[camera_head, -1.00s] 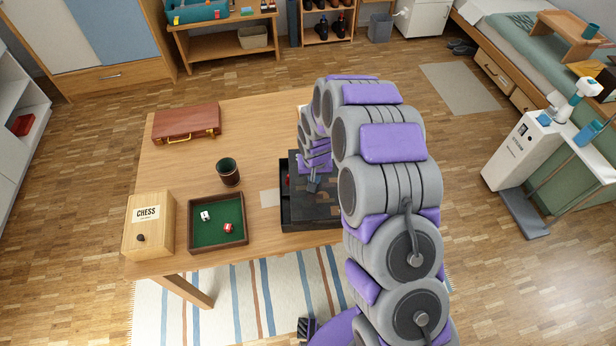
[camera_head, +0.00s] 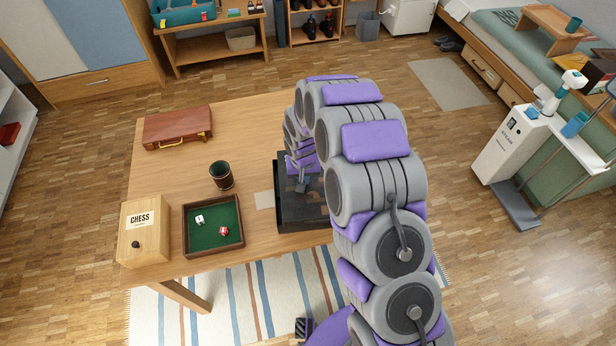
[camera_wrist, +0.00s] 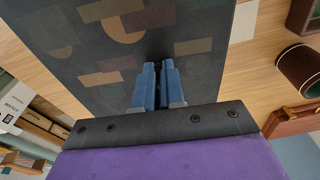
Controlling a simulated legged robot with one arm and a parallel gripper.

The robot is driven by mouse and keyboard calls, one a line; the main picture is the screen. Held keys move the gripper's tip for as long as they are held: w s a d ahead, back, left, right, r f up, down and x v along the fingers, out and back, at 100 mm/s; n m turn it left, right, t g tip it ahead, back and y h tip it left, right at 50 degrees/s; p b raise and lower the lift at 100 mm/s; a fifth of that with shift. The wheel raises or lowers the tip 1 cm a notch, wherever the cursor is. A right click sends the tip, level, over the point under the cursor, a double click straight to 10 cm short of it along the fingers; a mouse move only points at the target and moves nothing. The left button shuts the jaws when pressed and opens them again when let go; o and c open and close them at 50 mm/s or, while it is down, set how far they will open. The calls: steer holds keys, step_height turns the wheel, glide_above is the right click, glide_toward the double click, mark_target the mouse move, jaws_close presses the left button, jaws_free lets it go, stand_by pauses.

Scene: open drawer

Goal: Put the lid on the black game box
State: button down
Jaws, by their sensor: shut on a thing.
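The lid (camera_head: 312,212) is a dark flat panel with brown and tan shapes. It also fills the upper middle of the wrist view (camera_wrist: 145,30). My gripper (camera_head: 303,186) is shut on the lid's near edge in the wrist view (camera_wrist: 160,70). The black game box (camera_head: 279,190) is on the table's right part; a strip of its left side shows, and the lid covers most of the rest. My arm hides the right side. I cannot tell whether the lid sits flush on the box.
On the wooden table (camera_head: 160,180) are a green-lined dice tray (camera_head: 238,240), a dark cup (camera_head: 221,175), a chess box (camera_head: 143,235) and a brown briefcase (camera_head: 177,128). A pale card (camera_head: 264,200) lies just left of the game box. The table's back middle is clear.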

mark_target(293, 184)
steer(key=shift+a+f, duration=0.2)
steer(key=shift+a, duration=0.75)
steer(key=shift+a+f, duration=0.2)
steer(key=shift+a, duration=0.7)
steer(key=shift+d+r, duration=0.15)
steer(key=shift+d, duration=0.65)
steer(key=shift+a+f, duration=0.25)
steer(key=shift+a, duration=0.55)
steer(key=shift+d+f, duration=0.3)
steer(key=shift+d, duration=0.3)
steer(key=shift+a+f, duration=0.5)
steer(key=shift+f, duration=0.05)
steer(key=shift+d+f, duration=0.1)
steer(key=shift+d, duration=0.2)
steer(key=shift+a+f, duration=0.1)
steer(key=shift+a, duration=0.05)
steer(key=shift+f, duration=0.3)
